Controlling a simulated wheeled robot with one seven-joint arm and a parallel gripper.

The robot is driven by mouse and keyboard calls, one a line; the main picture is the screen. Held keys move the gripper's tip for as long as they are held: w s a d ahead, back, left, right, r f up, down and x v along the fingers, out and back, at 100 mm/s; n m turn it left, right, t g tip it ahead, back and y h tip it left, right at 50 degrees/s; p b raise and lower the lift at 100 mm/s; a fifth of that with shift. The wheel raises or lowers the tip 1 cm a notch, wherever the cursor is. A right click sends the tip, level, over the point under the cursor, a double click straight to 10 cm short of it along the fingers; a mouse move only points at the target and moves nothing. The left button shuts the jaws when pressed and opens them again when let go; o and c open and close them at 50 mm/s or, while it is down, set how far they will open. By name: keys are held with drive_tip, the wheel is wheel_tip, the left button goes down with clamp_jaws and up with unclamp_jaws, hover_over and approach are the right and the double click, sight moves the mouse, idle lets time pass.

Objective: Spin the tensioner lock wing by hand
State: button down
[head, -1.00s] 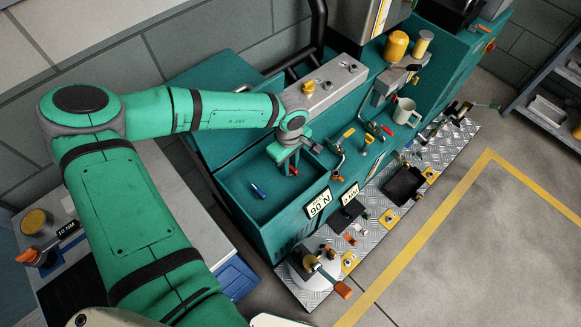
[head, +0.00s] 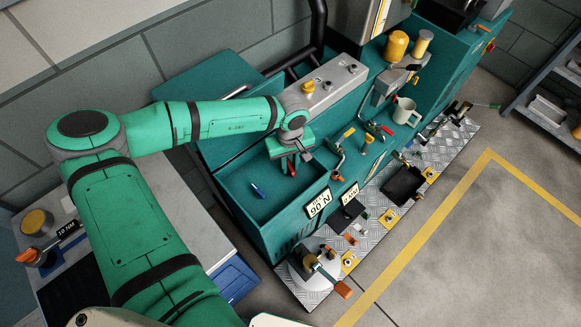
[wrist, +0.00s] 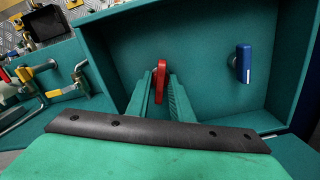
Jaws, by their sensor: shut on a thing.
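A red wing-like piece (wrist: 161,70) stands up in the teal open-topped box, between my fingertips in the wrist view. Only a small part of the red piece (head: 292,169) shows below my gripper in the head view. My gripper (wrist: 161,84) is shut on the red piece, with one finger on each side of it. In the head view my gripper (head: 290,160) points down into the box. A blue wing-like piece (wrist: 243,63) with a white mark stands apart, to the right in the wrist view. It also shows in the head view (head: 258,191).
A grey control block (head: 325,82) with a yellow knob is just behind. Red- and yellow-handled fittings and a mug (head: 405,112) are to the right. A label plate (head: 318,203) is on the front.

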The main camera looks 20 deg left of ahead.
sight(290, 165)
drive_tip(key=shift+d, duration=0.25)
drive_tip(key=m, duration=0.4)
drive_tip(key=shift+m, duration=0.4)
drive_tip(key=shift+a+m, duration=0.1)
drive_tip(key=shift+m, duration=0.2)
drive_tip(key=c, duration=1.7)
unclamp_jaws()
drive_tip(key=shift+a, duration=0.1)
drive_tip(key=shift+c, duration=0.2)
drive_tip(key=shift+r, duration=0.1)
drive_tip(key=shift+r, duration=3.9)
drive_tip(key=o, duration=0.6)
drive_tip(key=shift+c, duration=0.2)
